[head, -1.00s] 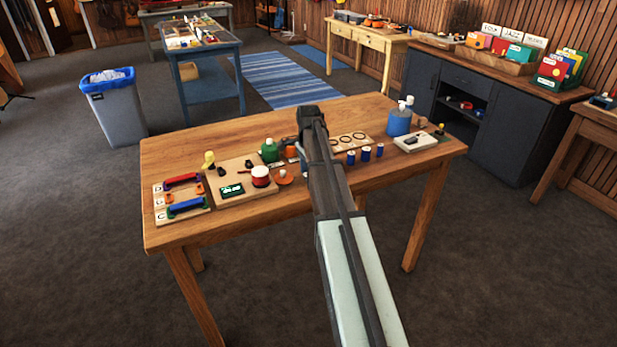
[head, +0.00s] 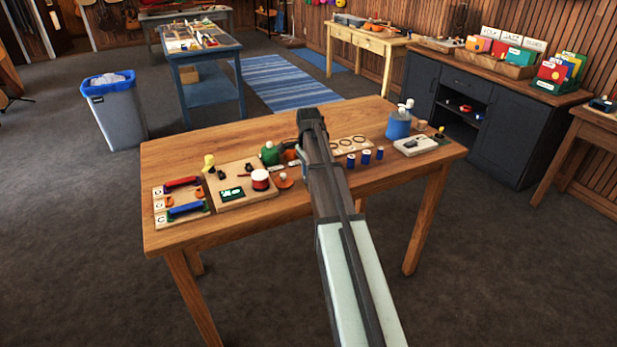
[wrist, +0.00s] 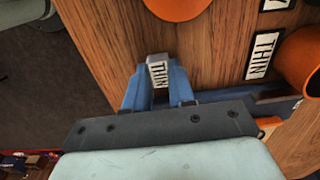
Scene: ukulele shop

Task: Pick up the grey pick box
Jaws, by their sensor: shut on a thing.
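In the wrist view, my gripper (wrist: 157,92) has two blue fingers shut on a small grey-edged block with a white "THIN" label, which I take as the grey pick box (wrist: 158,72). Only its labelled face and grey edge show between the fingers. The wood table top lies beyond it. I cannot tell whether the box touches the table. In the head view my own arm hides most of the gripper and the box, over the middle of the table (head: 230,145).
In the head view, a green bottle (head: 269,154) stands left of my arm and blue cylinders (head: 365,157) stand right.

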